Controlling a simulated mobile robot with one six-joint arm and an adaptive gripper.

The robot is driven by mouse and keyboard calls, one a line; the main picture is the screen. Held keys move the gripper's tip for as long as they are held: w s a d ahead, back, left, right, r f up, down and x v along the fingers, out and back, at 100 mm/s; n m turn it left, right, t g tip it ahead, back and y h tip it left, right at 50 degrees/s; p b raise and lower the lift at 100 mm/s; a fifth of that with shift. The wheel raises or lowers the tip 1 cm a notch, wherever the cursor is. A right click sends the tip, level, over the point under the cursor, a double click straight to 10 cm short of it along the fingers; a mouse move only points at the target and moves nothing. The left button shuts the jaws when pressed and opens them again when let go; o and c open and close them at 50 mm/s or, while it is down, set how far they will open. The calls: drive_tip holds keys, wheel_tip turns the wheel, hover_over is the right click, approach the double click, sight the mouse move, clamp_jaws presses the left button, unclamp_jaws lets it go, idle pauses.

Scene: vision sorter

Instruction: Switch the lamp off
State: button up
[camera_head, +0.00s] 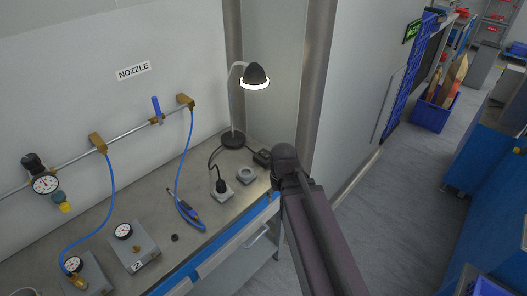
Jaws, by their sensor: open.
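The desk lamp (255,77) has a black shade with a glowing white ring at its lower rim, so it is lit. Its thin curved stem rises from a round black base (233,140) at the back of the bench. A dark cable runs from the base to a black plug (221,186) standing in a small grey socket box (222,193). My arm comes up from the lower right. The small dark part at its far end, just right of the lamp base, appears to be my gripper (262,158); it is open and seems empty, its fingers indistinct.
A second grey box with a round opening (246,175) sits beside the socket box. A blue-hosed nozzle (188,211), gauges and a wall pipe (130,131) lie left. The metal bench (160,203) has clear patches; its front edge is blue. Open floor (400,215) lies right.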

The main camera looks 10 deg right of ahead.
sight(264, 154)
drive_tip(key=w+d+r+n+t+y+p, duration=0.1)
drive_tip(key=w+d+r+n+p, duration=0.1)
drive_tip(key=w, duration=0.9)
drive_tip(key=w+d+r+n+t+y+p, duration=0.1)
drive_tip(key=w+r+n+p, duration=0.3)
drive_tip(key=w, duration=0.8)
wheel_tip(264, 154, up, 2)
drive_tip(key=shift+w+d+r+n+t+y+p, duration=0.25)
drive_tip(key=shift+d+n+t+p, duration=0.2)
drive_tip(key=shift+t, duration=0.35)
drive_tip(key=shift+f, duration=0.15)
drive_tip(key=b+x, duration=1.3)
drive_tip(key=shift+f, duration=0.3)
